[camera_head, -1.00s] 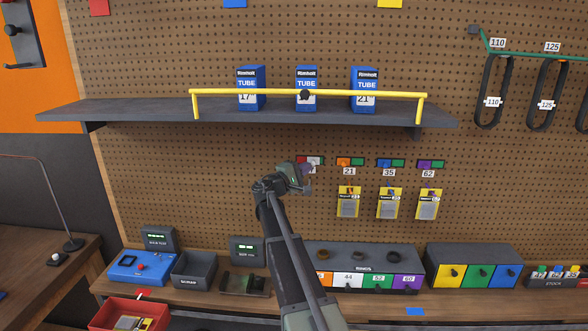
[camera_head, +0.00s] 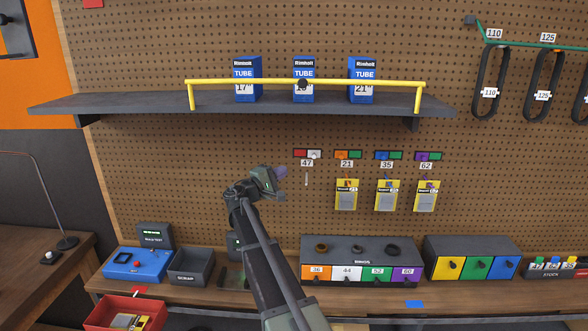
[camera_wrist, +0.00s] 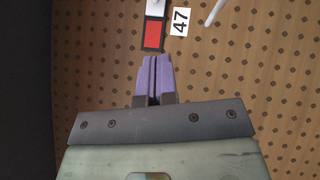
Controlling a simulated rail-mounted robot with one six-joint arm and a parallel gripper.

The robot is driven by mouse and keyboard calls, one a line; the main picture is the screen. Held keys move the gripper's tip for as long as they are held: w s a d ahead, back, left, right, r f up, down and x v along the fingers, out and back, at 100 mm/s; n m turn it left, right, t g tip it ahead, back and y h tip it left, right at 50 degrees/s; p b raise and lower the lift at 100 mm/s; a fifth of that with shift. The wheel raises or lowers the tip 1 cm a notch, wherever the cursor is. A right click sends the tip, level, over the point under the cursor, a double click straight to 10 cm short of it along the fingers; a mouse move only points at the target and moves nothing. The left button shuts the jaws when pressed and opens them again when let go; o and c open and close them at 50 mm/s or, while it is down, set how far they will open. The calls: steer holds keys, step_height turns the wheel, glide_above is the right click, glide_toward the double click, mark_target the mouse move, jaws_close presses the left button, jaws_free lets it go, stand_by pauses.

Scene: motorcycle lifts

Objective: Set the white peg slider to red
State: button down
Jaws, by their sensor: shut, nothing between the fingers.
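The white peg slider (camera_head: 314,154) sits at the right end of its small track on the pegboard, above the label 47. The red field (camera_head: 300,153) at the left end is uncovered. In the wrist view the red field (camera_wrist: 152,36) lies just beyond my fingertips, and the white slider (camera_wrist: 156,7) is cut by the top edge. My gripper (camera_head: 282,172) is shut and empty, with purple fingers, left of and slightly below the track in the head view. The fingers also show in the wrist view (camera_wrist: 155,58); they appear apart from the slider.
A bare peg (camera_head: 306,179) hangs below label 47. To the right are orange (camera_head: 342,154), blue (camera_head: 382,155) and purple (camera_head: 422,156) sliders with yellow packs below. A shelf (camera_head: 150,103) with tube boxes is above. A bench (camera_head: 345,291) with bins is below.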

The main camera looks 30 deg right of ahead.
steer(key=shift+v, duration=1.9)
steer(key=shift+w, duration=0.1)
steer(key=s+a+f+m+g+y+b, duration=0.1)
steer(key=s+a+f+m+y, duration=0.1)
steer(key=s+a+f+y, duration=0.4)
steer(key=s+a+f+m+g+y+b, duration=0.15)
steer(key=s+f+y, duration=0.25)
steer(key=s+f, duration=0.5)
steer(key=s+a+f+y+b, duration=0.1)
steer(key=s+a+f+y, duration=0.4)
steer(key=a, duration=0.5)
steer(key=s+a+f+y+b, duration=0.2)
steer(key=s+a+f+y, duration=0.3)
steer(key=s+a, duration=0.3)
steer(key=a+f, duration=0.1)
steer(key=a, duration=0.2)
steer(key=shift+s, duration=0.35)
